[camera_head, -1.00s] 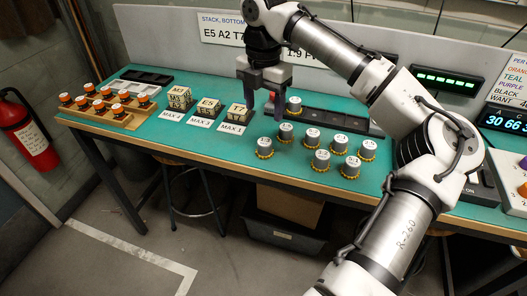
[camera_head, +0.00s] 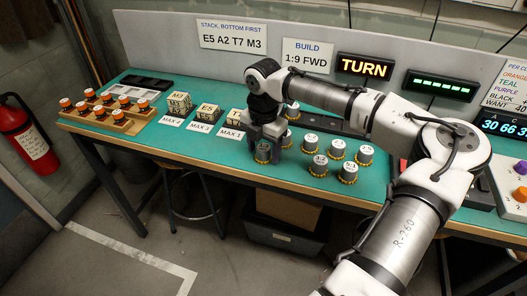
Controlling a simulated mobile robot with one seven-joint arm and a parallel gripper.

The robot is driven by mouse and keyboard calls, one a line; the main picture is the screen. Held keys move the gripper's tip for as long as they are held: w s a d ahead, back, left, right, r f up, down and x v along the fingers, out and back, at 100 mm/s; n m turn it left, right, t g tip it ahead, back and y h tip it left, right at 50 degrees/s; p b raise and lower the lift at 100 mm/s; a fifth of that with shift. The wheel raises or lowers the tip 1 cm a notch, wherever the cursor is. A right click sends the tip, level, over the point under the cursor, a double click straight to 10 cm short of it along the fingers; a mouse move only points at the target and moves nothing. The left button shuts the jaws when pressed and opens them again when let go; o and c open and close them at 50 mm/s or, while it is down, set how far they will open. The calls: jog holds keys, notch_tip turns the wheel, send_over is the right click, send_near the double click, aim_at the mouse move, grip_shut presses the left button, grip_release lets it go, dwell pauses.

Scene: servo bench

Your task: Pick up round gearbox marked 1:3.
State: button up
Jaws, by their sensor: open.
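Several round gearboxes with pale grey caps and yellow toothed bases stand on the teal bench. Their markings are too small to read surely, so I cannot tell which is 1:3. My gripper (camera_head: 264,153) points down at the front-left gearbox (camera_head: 263,155), with its open fingers on either side of it. The gripper partly hides this gearbox, and I cannot tell whether the fingers touch it. Other gearboxes stand to the right, including one just beside the gripper (camera_head: 287,139), one in the back row (camera_head: 310,144) and one at the front (camera_head: 318,167).
Lettered blocks (camera_head: 179,103) stand on the left, near a wooden rack (camera_head: 115,122) of orange-banded parts. A dark tray (camera_head: 325,122) lies behind the gearboxes, partly hidden by my arm. The bench's front edge (camera_head: 235,178) is close to the gripper.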

jog(key=c, duration=1.1)
jog(key=shift+r, duration=0.15)
